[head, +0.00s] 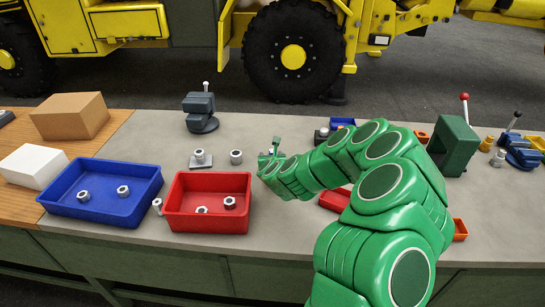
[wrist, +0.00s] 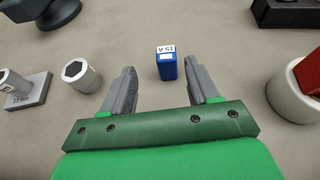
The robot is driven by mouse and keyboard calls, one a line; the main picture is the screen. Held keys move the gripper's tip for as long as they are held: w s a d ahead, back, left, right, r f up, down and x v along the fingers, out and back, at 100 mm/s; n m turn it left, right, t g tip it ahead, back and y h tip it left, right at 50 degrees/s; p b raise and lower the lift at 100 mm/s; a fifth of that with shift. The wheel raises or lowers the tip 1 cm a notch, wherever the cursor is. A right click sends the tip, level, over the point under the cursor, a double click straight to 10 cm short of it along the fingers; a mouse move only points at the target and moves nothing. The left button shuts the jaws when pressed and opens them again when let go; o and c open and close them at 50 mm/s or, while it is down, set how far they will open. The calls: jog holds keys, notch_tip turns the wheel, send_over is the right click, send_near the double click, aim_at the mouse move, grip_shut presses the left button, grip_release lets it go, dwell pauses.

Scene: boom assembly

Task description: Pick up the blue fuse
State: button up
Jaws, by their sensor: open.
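The blue fuse (wrist: 167,66) stands on the grey bench top in the wrist view, with a white "15 A" label on its top. My gripper (wrist: 160,70) is open and empty. Its two grey fingers lie to the left and right of the fuse, with a gap on each side. The fuse is nearer the right finger and appears slightly ahead of the fingers, with no contact visible. In the head view, my gripper (head: 269,155) is low over the bench, right of the red tray. I cannot make out the fuse there.
A metal socket (wrist: 80,74) is close to the left finger, beside a labelled plate (wrist: 28,92). A white round part with a red top (wrist: 294,98) is at the right. The red tray (head: 187,222) and blue tray (head: 70,208) hold metal parts. A dark vise-like stand (head: 201,112) is behind.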

aim_at(272, 152)
jog(key=shift+w+d+f+m+h, duration=0.15)
jog(key=shift+d+f+m+h, duration=0.15)
jog(key=shift+d+f+m, duration=0.25)
jog(key=shift+w+a+f, duration=0.1)
jog(key=shift+w+f, duration=0.05)
jog(key=shift+f, duration=0.05)
jog(key=shift+w+f, duration=0.2)
jog(key=shift+w, duration=0.35)
jog(key=shift+x, duration=1.25)
jog(key=shift+w+a+f, duration=0.1)
jog(key=shift+w+a, duration=0.05)
jog(key=shift+w, duration=0.25)
jog(key=shift+w+a+f, duration=0.1)
jog(key=shift+w+a, duration=0.1)
jog(key=shift+w, duration=0.15)
jog(key=shift+x, duration=1.05)
jog(key=c, duration=1)
